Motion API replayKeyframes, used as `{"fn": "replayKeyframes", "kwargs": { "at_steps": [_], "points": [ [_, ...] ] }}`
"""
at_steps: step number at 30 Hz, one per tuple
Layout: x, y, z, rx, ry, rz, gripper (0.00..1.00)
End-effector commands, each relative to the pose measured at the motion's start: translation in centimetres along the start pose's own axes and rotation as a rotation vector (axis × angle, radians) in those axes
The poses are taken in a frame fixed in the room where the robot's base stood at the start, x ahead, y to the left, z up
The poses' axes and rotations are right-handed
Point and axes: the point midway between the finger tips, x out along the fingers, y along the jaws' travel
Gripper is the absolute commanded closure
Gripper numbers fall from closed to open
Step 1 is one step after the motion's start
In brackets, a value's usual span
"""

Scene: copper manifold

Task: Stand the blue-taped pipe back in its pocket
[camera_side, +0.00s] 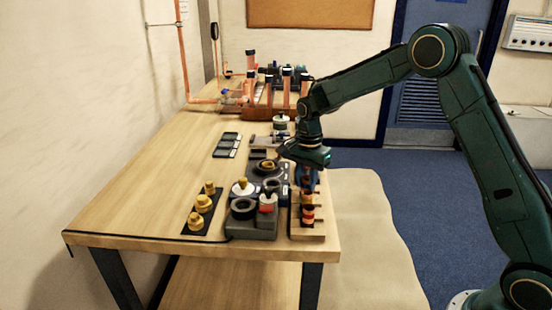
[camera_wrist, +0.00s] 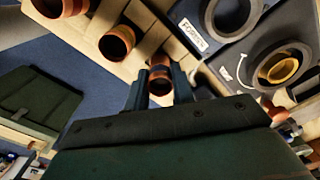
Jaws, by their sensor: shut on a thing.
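My gripper (camera_side: 306,168) points down over the wooden pipe rack (camera_side: 322,236) at the table's right edge. In the wrist view its two dark fingers (camera_wrist: 159,92) are shut on a copper pipe (camera_wrist: 160,72), seen nearly end-on. In the side view the held pipe (camera_side: 308,184) shows just under the jaws, at the far part of the rack. I cannot make out its blue tape clearly. I cannot tell whether its lower end is inside a pocket or above it. Two other copper pipes (camera_wrist: 117,42) stand in the rack beside it in the wrist view.
Left of the rack are a grey fixture (camera_side: 262,226) with a black ring and a red-topped part, and a dark fixture (camera_wrist: 205,68) with rings. Brass fittings (camera_side: 201,204) lie on a black mat. Upright copper pipes (camera_side: 286,88) stand behind. The table's left side is clear.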

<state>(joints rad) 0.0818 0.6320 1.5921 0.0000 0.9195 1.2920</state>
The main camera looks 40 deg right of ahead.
Motion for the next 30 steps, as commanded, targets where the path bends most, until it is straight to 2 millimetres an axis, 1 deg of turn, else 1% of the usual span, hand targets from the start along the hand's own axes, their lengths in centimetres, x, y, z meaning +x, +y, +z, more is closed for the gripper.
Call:
{"fn": "replayKeyframes", "kwargs": {
  "at_steps": [14,15,17,18,30],
  "points": [
    [0.54,-0.03,-0.01,0.000,0.001,-0.002,0.98],
    [0.59,-0.04,-0.01,0.000,0.001,-0.002,0.74],
    [0.56,-0.04,-0.01,0.000,0.001,-0.002,0.62],
    [0.56,-0.04,-0.01,0.000,0.001,-0.002,0.54],
    [0.32,-0.04,-0.01,0.000,0.001,-0.002,0.54]
  ]
}}
